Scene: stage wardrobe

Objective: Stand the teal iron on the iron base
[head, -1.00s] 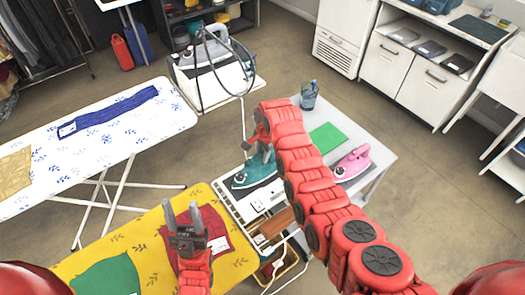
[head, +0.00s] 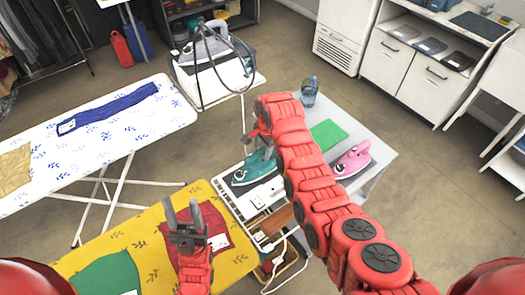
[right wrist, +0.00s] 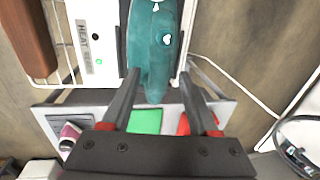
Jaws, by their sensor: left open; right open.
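The teal iron (head: 254,168) rests on the white iron base (head: 262,195), sole down as far as the head view shows. In the right wrist view the teal iron (right wrist: 153,50) lies beside the base's white panel marked HEAT (right wrist: 97,35). My right gripper (head: 258,142) is open just above and behind the iron; in its wrist view its fingertips (right wrist: 160,76) are on either side of the iron's near end, with gaps visible. My left gripper (head: 184,212) is open and empty above the yellow ironing board (head: 235,262).
A pink iron (head: 352,160), a green cloth (head: 327,135) and a blue bottle (head: 309,92) are on the grey table (head: 376,150). A grey iron on a white station (head: 215,80) stands behind. A white ironing board (head: 110,150) is at left.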

